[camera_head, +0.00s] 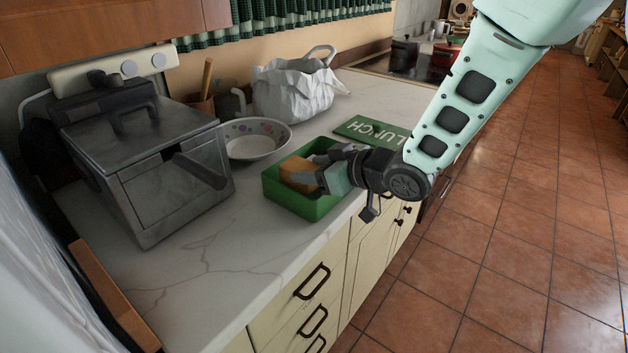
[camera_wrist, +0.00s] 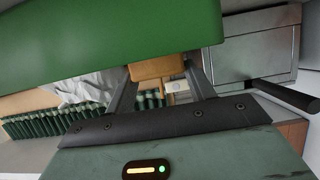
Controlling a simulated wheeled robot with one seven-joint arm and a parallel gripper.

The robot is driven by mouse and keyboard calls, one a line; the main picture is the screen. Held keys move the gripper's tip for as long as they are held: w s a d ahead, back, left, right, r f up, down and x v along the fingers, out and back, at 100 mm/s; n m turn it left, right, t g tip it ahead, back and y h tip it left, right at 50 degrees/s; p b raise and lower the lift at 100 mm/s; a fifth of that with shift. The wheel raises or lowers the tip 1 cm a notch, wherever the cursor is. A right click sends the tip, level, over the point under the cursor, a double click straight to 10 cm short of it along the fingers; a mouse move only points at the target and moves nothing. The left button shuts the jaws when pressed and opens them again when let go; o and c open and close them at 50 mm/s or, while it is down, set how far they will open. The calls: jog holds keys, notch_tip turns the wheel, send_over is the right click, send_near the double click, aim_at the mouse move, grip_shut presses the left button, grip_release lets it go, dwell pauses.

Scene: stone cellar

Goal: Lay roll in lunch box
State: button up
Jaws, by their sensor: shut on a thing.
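The lunch box (camera_head: 300,207) is a green open box on the marble counter. My gripper (camera_head: 308,178) reaches into it from the right and is shut on the orange-brown roll (camera_head: 297,172). The roll is at the box opening, within its rim; whether it touches the bottom is hidden. In the wrist view the roll (camera_wrist: 158,68) sits between my two fingers, and the green box wall (camera_wrist: 110,35) covers much of the upper picture. The green lid (camera_head: 372,131) marked LUNCH lies flat on the counter behind the box.
A metal toaster oven (camera_head: 145,165) stands at the left. A patterned bowl (camera_head: 253,139) is close behind the box. A crumpled white bag (camera_head: 295,88) stands near the wall. The counter's front edge runs close to the box. Bare counter (camera_head: 215,262) lies at front left.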

jog(key=shift+f, duration=1.5)
jog(key=shift+f, duration=0.2)
jog(key=o, duration=0.7)
